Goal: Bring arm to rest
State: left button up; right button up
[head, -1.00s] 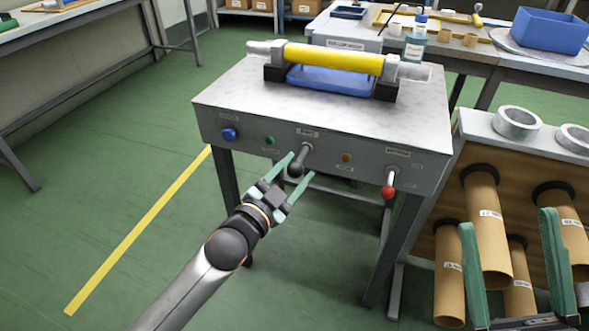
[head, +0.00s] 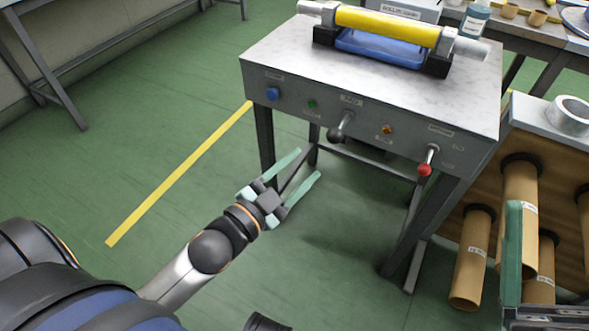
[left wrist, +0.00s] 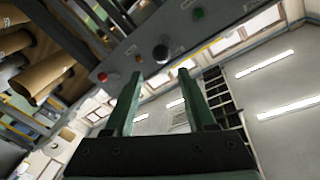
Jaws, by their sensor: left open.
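My left gripper (head: 309,162) is open and empty, in front of and below the machine's front panel. Its two green fingers also show spread in the left wrist view (left wrist: 159,75), with nothing between them. The nearest control, a lever with a dark grip (head: 338,132), is just beyond the fingertips and apart from them; its round end shows in the left wrist view (left wrist: 160,53). One green finger of my right gripper (head: 513,255) shows at the lower right; the other finger is out of view.
The rewinder table (head: 370,95) carries a yellow roll (head: 388,26) above a blue tray (head: 385,50). A rack with cardboard tubes (head: 472,260) stands right. Green floor (head: 150,130) lies open at left.

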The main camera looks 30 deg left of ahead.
pick_arm(q)
jog(key=shift+s+a, duration=0.15)
jog(key=shift+s, duration=0.5)
